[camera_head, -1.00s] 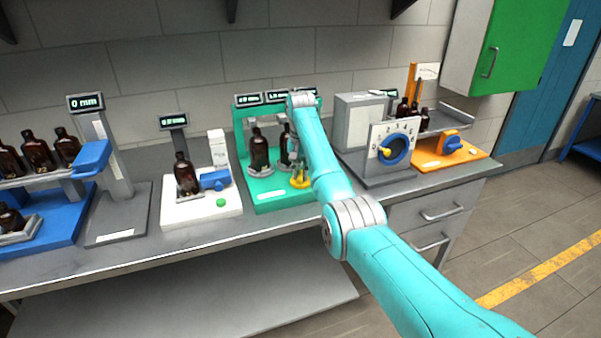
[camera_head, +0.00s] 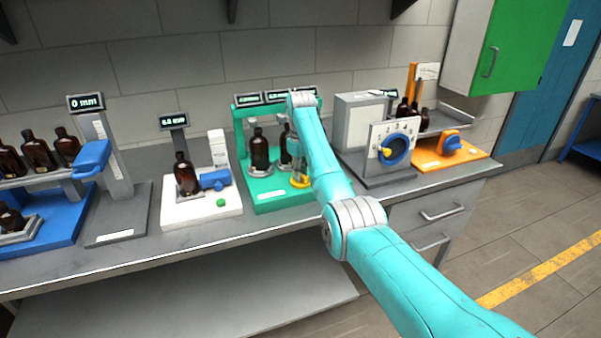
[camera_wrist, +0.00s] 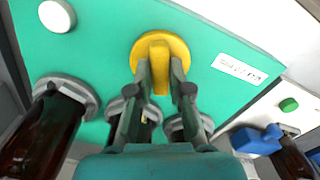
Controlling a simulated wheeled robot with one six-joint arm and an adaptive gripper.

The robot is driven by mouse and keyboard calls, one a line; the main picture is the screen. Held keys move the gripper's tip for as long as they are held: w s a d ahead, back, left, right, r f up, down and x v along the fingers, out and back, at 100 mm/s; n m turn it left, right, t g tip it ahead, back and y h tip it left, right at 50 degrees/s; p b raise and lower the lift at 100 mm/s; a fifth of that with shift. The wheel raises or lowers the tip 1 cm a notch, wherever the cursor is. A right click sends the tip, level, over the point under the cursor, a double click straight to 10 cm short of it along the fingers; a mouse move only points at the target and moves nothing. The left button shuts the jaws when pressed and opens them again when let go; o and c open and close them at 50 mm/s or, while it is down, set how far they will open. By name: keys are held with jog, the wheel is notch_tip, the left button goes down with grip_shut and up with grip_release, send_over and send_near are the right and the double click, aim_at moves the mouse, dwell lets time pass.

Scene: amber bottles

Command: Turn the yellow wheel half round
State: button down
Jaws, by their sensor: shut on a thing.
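The yellow wheel (camera_wrist: 147,40) is a round disc with a raised bar across it, on the green base plate (camera_wrist: 95,45). In the head view the wheel (camera_head: 300,185) shows low on the green station, partly hidden by my gripper. My gripper (camera_wrist: 159,72) is shut on the wheel's raised bar, one finger along each side. In the wrist view the bar runs nearly up and down the picture, between the fingers. In the head view my gripper (camera_head: 299,173) points down onto the wheel, largely hidden behind my arm.
Amber bottles (camera_head: 259,150) stand on the green station behind the wheel, close to my fingers in the wrist view. A white station (camera_head: 190,213) with a green button is to the left. A dial panel (camera_head: 380,137) stands to the right. The bench's front strip is clear.

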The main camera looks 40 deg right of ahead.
jog(key=n, duration=1.2)
jog(key=shift+n, duration=0.4)
dwell(0.3)
jog(key=c, duration=1.1)
grip_release()
jog(key=shift+r, duration=0.1)
notch_tip(320, 180, up, 7)
jog(key=shift+r, duration=0.2)
